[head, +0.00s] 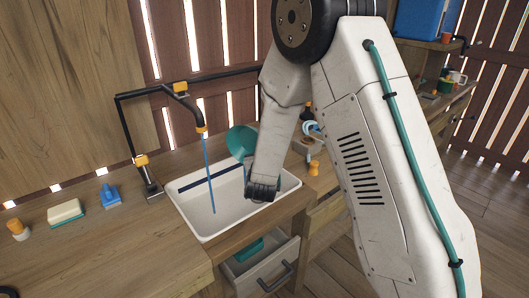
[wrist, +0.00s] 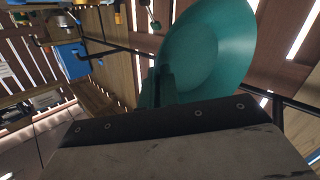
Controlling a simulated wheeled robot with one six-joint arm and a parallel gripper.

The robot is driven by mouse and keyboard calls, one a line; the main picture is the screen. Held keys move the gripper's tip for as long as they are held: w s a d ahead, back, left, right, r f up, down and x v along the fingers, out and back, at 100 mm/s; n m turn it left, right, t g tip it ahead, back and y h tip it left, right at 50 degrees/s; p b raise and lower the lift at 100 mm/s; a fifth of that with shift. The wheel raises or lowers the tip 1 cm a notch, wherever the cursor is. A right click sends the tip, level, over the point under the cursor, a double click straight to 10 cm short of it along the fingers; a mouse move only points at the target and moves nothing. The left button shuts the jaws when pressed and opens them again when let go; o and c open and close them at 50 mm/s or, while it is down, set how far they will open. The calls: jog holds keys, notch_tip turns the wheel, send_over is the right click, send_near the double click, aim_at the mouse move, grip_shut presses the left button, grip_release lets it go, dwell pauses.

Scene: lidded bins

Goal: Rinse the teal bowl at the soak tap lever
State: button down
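The teal bowl (head: 241,141) is tilted up on its side above the back right of the white sink (head: 203,227). My gripper (head: 248,166) is at its rim, with my arm hiding part of the bowl. In the wrist view the bowl (wrist: 212,50) fills the upper middle and the dark gripper fingers (wrist: 163,88) pinch its edge. A black pipe tap with an orange-yellow spout end (head: 201,129) stands over the sink. A thin blue water stream (head: 209,175) falls from it into the basin, left of the bowl and apart from it. Which orange fitting is the lever is unclear.
Left of the sink lie a blue brush (head: 109,197), a pale sponge (head: 66,213) and an orange-white item (head: 17,229). Below the sink, an open drawer (head: 268,277) holds something teal. A small orange item (head: 314,168) stands at right. A blue box (head: 425,19) is farther back.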

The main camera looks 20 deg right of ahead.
jog(key=shift+r+m+g+y, duration=0.45)
jog(key=shift+g+y, duration=0.15)
jog(key=shift+g, duration=0.3)
jog(key=shift+g+y, duration=0.3)
jog(key=shift+g, duration=0.2)
jog(key=shift+r, duration=0.1)
jog(key=shift+w+d+r+m+g+y, duration=0.1)
jog(key=shift+r+m+g+y, duration=0.35)
jog(key=shift+r, duration=0.3)
jog(key=shift+r+g+y, duration=0.55)
jog(key=shift+r+g, duration=0.1)
jog(key=shift+g, duration=0.1)
